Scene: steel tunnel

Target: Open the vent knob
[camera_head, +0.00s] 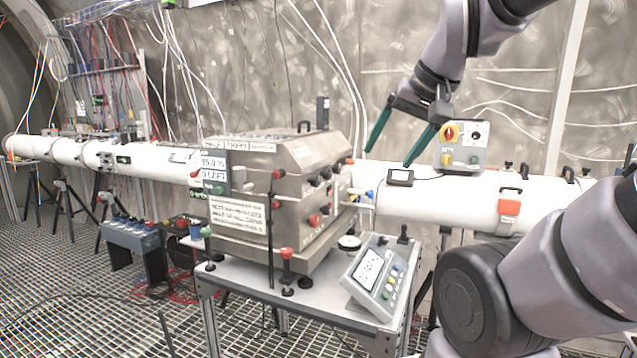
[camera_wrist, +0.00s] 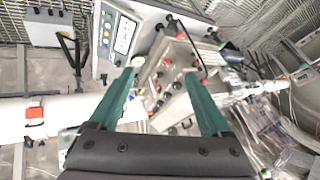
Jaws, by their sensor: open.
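A steel chamber box (camera_head: 240,180) with several red and black knobs on its right side stands on a metal table (camera_head: 330,310). A red knob (camera_head: 313,221) and black knobs (camera_head: 326,172) show there; I cannot tell which is the vent knob. In the wrist view, red knobs (camera_wrist: 177,85) on the box appear between and beyond my fingers. My gripper (camera_head: 388,157) has two green fingers, spread apart and empty, pointing down above the white pipe, right of the box. The fingers also show in the wrist view (camera_wrist: 160,72), touching no knob.
A grey keypad unit with a screen (camera_head: 373,275) stands at the table's front right. A white pipe (camera_head: 450,200) runs right of the box, carrying a small display (camera_head: 400,177) and a switch box (camera_head: 462,147).

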